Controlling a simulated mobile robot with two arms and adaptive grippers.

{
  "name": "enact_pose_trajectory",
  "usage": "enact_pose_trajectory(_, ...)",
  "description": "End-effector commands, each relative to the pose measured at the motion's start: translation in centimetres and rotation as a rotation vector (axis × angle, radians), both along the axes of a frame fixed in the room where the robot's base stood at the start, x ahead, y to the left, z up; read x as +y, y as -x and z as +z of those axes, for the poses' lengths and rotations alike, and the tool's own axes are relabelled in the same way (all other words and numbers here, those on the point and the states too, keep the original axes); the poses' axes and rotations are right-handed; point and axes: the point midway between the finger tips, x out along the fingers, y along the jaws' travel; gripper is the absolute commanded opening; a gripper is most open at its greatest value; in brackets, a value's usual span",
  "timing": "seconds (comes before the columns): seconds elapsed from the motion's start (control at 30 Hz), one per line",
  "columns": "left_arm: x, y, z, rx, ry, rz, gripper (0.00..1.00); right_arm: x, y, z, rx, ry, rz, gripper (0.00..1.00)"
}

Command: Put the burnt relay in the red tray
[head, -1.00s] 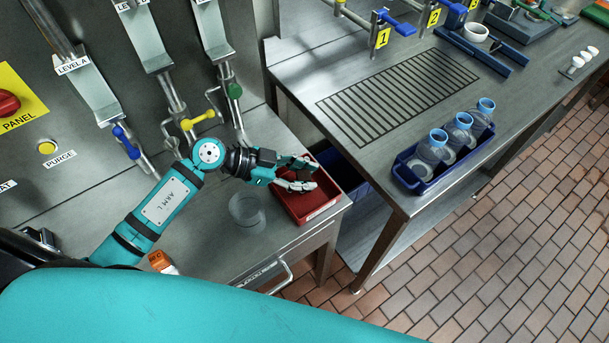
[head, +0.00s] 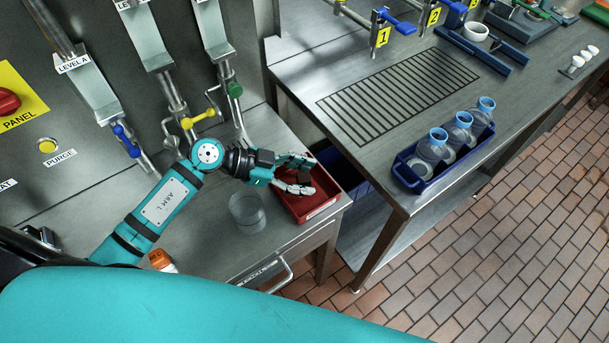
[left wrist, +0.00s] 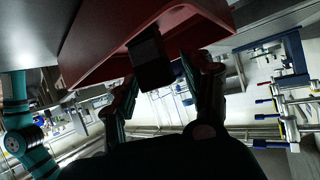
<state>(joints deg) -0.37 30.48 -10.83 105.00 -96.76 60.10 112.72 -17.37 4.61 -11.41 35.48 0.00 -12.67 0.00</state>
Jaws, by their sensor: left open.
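The red tray (head: 325,207) sits on the steel cabinet top near its right corner. It also fills the upper part of the left wrist view (left wrist: 90,50). My left gripper (head: 312,176) is over the tray, its fingers spread. A dark block, apparently the burnt relay (left wrist: 151,62), shows between the open fingers against the red tray. In the head view the relay (head: 304,175) is small and partly hidden by the fingers. I cannot tell whether it rests on the tray's floor. My right gripper is not in view.
A clear glass beaker (head: 247,212) stands just left of the tray. An orange-capped item (head: 161,260) is by my left arm. Levers with blue, yellow and green (head: 235,90) grips hang behind. A bench with a blue crate of bottles (head: 417,185) is to the right, across a gap.

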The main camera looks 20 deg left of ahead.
Motion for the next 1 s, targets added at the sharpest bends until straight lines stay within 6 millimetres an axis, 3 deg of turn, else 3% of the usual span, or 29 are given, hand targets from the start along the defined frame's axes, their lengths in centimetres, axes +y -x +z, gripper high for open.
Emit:
enact_pose_trajectory(0.5, 8.2, 3.4, 4.2, 0.003, -0.004, 0.0, 0.5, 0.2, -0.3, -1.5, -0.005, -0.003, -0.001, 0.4)
enact_pose_trajectory(0.7, 9.5, 3.9, 5.1, 0.002, -0.001, 0.0, 0.5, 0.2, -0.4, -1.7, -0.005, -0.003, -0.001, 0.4)
enact_pose_trajectory(1.0, 9.6, 3.9, 5.3, 0.001, -0.001, -0.001, 0.5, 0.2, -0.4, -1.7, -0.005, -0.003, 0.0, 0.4)
